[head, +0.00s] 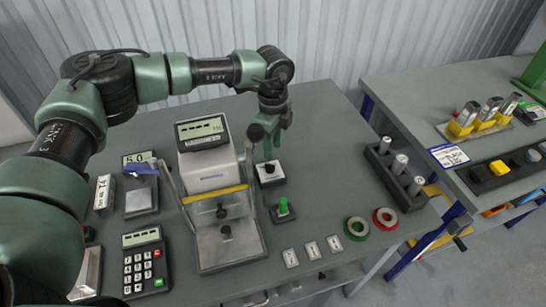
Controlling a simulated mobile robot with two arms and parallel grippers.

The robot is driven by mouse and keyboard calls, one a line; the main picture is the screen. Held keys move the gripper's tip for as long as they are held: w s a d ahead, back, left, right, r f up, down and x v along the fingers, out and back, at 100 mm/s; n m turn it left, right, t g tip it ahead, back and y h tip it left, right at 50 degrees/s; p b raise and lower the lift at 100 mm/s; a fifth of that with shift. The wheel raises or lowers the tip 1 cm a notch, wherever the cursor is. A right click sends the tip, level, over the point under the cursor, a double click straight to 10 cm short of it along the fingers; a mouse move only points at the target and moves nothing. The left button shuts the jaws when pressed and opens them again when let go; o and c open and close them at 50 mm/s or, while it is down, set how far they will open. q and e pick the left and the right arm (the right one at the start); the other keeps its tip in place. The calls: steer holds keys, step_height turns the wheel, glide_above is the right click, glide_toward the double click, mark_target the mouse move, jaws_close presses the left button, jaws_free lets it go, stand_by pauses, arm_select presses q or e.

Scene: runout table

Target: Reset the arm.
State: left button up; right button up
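My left arm comes in from the left and arches over the grey table (330,165). Its green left gripper (268,146) points down just above a small white-and-black box with a black knob (270,171), to the right of the white machine (213,167). The fingers are small and partly overlap in this view, so I cannot tell whether they are open or shut, or whether they touch the knob. No held thing can be made out. My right gripper is out of view.
A green button box (284,207), a keypad (145,263) and green (357,228) and red (386,218) rings lie on the table. A black block with metal cylinders (397,176) stands at its right edge. A second table (420,93) stands right, across a gap.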

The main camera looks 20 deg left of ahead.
arm_select(q)
steer(key=shift+r, duration=0.35)
